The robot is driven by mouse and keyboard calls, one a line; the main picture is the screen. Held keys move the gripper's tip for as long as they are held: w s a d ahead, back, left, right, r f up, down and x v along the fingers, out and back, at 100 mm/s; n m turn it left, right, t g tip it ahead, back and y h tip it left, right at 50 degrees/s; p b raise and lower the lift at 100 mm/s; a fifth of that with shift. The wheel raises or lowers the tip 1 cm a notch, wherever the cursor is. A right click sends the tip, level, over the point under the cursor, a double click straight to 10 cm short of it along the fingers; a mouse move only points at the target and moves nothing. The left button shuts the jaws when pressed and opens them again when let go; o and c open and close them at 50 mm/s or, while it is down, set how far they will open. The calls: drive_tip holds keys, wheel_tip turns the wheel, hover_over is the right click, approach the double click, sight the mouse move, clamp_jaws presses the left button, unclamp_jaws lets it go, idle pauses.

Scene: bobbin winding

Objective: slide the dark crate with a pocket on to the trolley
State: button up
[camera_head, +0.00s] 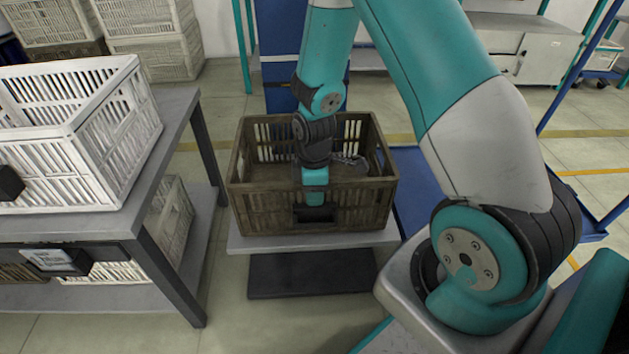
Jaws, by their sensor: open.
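The dark brown slatted crate (250,205) sits upright on a low grey stand (262,243) in the middle of the view. My gripper (315,200) points down at the middle of the crate's near wall and is open. Its fingertips are hard to make out, and I cannot tell whether they touch the wall. A blue flat surface with blue rails, apparently the trolley (412,190), lies right of the crate, partly hidden by my arm.
A grey table (180,120) at left bears a white crate (130,150), with more crates on its lower shelf. White crates (155,50) are stacked behind. A blue upright panel (280,40) stands behind the dark crate. Open floor (225,100) shows between table and stand.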

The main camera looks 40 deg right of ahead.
drive_tip(key=shift+f, duration=0.3)
drive_tip(key=shift+c, duration=0.4)
clamp_jaws()
idle(0.9)
